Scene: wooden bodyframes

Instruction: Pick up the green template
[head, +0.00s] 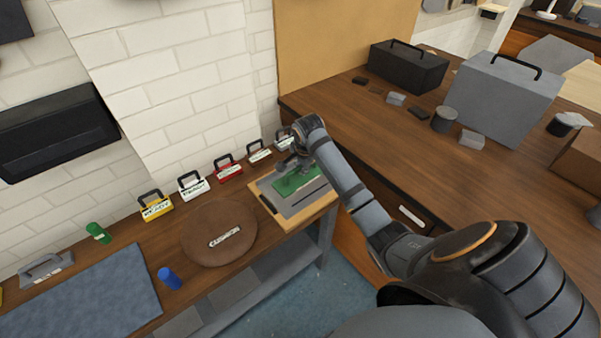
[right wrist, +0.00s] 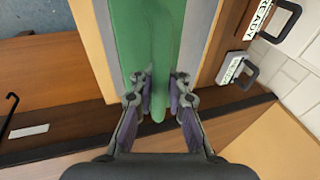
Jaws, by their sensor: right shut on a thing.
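The green template (head: 297,180) lies on a grey plate on a wooden board (head: 283,218) at the right end of the workbench. It also shows in the right wrist view (right wrist: 150,40) as a long green piece running up from between my fingers. My right gripper (head: 286,164) is at the template's far side in the head view. In the right wrist view its two fingers (right wrist: 160,98) are closed on the template's narrow end. I cannot tell whether the template is lifted off the plate. My left gripper is not in view.
Several labelled holders, including a red one (head: 228,171) and a yellow one (head: 155,206), line the wall. A round brown disc (head: 220,233), a blue cylinder (head: 169,278), a green cylinder (head: 98,232) and a blue mat (head: 90,297) lie left. A higher wooden counter (head: 360,112) stands close on the right.

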